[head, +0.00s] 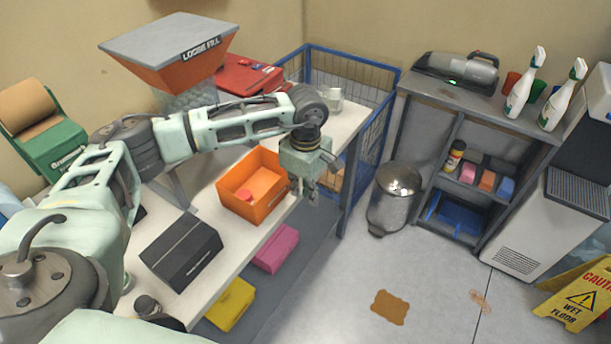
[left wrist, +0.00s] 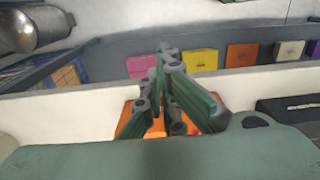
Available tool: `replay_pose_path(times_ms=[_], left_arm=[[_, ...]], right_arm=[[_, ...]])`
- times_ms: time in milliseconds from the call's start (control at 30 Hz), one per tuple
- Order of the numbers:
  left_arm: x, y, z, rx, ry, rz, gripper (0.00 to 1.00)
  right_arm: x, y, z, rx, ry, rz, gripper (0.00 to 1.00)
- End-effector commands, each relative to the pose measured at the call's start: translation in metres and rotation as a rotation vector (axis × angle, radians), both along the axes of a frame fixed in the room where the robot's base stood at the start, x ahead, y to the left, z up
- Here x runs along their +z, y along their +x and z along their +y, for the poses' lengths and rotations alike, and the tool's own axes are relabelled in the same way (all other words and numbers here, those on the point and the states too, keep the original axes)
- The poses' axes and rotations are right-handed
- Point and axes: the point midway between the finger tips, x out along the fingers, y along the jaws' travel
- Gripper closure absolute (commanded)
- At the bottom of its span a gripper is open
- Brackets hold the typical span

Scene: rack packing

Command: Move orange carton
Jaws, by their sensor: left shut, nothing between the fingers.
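A small orange box (head: 487,180) also stands in the grey shelf unit in the head view. My left gripper (head: 304,188) is shut and empty, pointing down by the bench's front edge, just right of the orange bin (head: 262,207). Its closed fingers (left wrist: 168,62) also show in the left wrist view. My right gripper is not in view.
A black box (head: 182,250) lies on the bench. Pink (head: 277,248) and yellow (head: 230,303) cartons sit below it. A blue wire cage (head: 378,110), steel bin (head: 395,195) and wet-floor sign (head: 580,295) stand right. Open floor lies in front, with a brown stain (head: 390,307).

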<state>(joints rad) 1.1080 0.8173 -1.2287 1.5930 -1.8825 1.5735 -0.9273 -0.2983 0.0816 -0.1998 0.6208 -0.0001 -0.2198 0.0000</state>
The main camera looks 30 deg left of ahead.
Motion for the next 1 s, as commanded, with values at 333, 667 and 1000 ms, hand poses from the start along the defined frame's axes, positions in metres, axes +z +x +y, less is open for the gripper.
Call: replay_pose_path(times_ms=[333, 667, 1000], left_arm=[[-0.037, 0.002, 0.024, 0.003, 0.000, 0.000, 1.00], [-0.041, 0.003, 0.039, 0.000, -0.003, -0.001, 1.00], [-0.044, 0.005, 0.048, 0.002, -0.001, -0.002, 1.00]], right_arm=[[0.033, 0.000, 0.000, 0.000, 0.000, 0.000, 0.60], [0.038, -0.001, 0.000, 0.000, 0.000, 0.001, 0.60], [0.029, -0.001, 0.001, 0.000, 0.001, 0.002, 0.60]])
